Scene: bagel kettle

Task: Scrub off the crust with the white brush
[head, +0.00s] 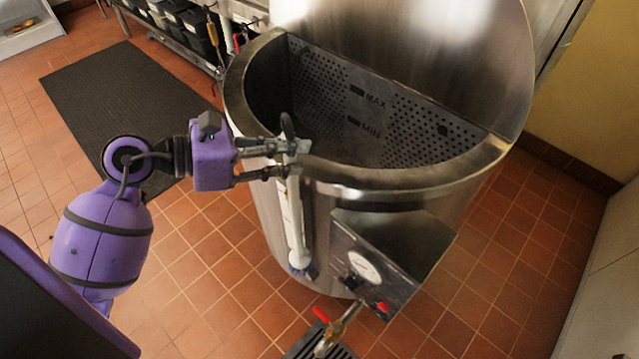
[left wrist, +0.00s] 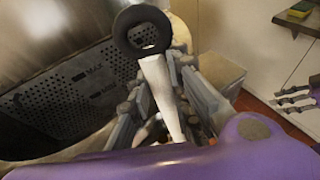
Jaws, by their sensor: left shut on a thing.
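The white brush (head: 294,215) hangs upright from my left gripper (head: 292,160), outside the kettle's front wall. Its blue bristles (head: 302,269) point down and its black ring (head: 288,127) is at the top. My left gripper is shut on the upper handle, close to the kettle rim. The left wrist view shows the white handle (left wrist: 162,95) between the fingers, with the black ring (left wrist: 142,31) above. The steel kettle (head: 480,168) is open, with a perforated plate inside marked MAX and MIN. A small dark spot (head: 443,130) shows on that plate; I cannot tell whether it is crust.
A control box with a gauge (head: 364,266) juts from the kettle's front. A red-handled valve (head: 338,326) sits over a floor drain (head: 301,347). A dark mat (head: 122,95) lies on the tiles at left. A rack with black bins (head: 196,32) stands behind.

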